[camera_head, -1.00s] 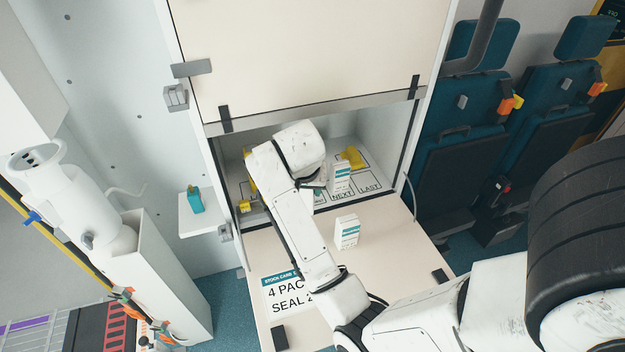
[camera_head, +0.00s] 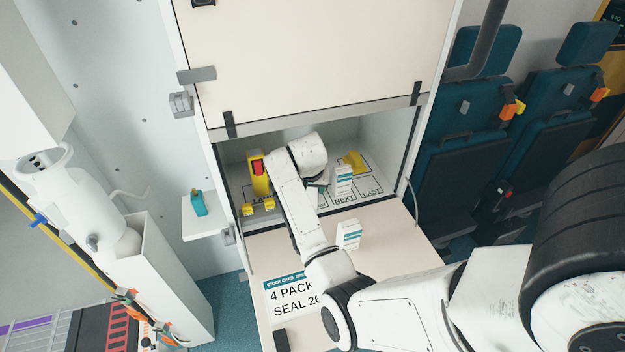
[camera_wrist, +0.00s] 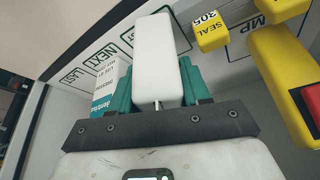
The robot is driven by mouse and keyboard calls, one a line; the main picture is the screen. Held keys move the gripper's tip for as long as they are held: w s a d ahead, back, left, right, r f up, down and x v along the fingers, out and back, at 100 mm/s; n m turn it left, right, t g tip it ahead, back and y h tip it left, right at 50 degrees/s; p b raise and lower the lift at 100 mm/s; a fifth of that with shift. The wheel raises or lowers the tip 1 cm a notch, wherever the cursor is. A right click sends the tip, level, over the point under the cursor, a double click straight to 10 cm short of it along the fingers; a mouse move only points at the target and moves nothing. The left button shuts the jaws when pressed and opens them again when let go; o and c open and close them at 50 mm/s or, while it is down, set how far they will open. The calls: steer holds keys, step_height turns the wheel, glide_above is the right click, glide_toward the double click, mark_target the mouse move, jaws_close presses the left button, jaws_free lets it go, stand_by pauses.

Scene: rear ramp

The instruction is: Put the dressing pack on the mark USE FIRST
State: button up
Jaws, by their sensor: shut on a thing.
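The held dressing pack (camera_wrist: 157,60) is a white box between the teal fingers of my gripper (camera_wrist: 158,90) in the wrist view. It stands over the outlined mark whose visible letters end in "ST" (camera_wrist: 128,38), partly covering it; I cannot tell whether it touches the floor. In the head view my arm hides most of my gripper (camera_head: 320,184) inside the open compartment. A second white-and-teal pack (camera_head: 343,182) stands on the NEXT mark, close beside my gripper; it also shows in the wrist view (camera_wrist: 108,88). A third pack (camera_head: 349,234) stands on the lowered flap.
A yellow lamp with a red part (camera_head: 259,172) stands at the compartment's left. Yellow seal blocks (camera_head: 269,204) lie before it; one reads SEAL 305 (camera_wrist: 212,32). Another yellow object (camera_head: 352,161) lies at the back right. The LAST mark (camera_head: 371,190) is empty. A stock card (camera_head: 290,295) lies on the flap (camera_head: 395,240).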

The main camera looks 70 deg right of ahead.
steer(key=d, duration=0.1)
steer(key=w+d, duration=0.1)
steer(key=d, duration=0.1)
steer(key=shift+d+r, duration=0.1)
steer(key=shift+d, duration=0.1)
steer(key=shift+f+p, duration=0.3)
steer(key=shift+f, duration=0.35)
steer(key=shift+f, duration=0.15)
steer(key=o, duration=0.8)
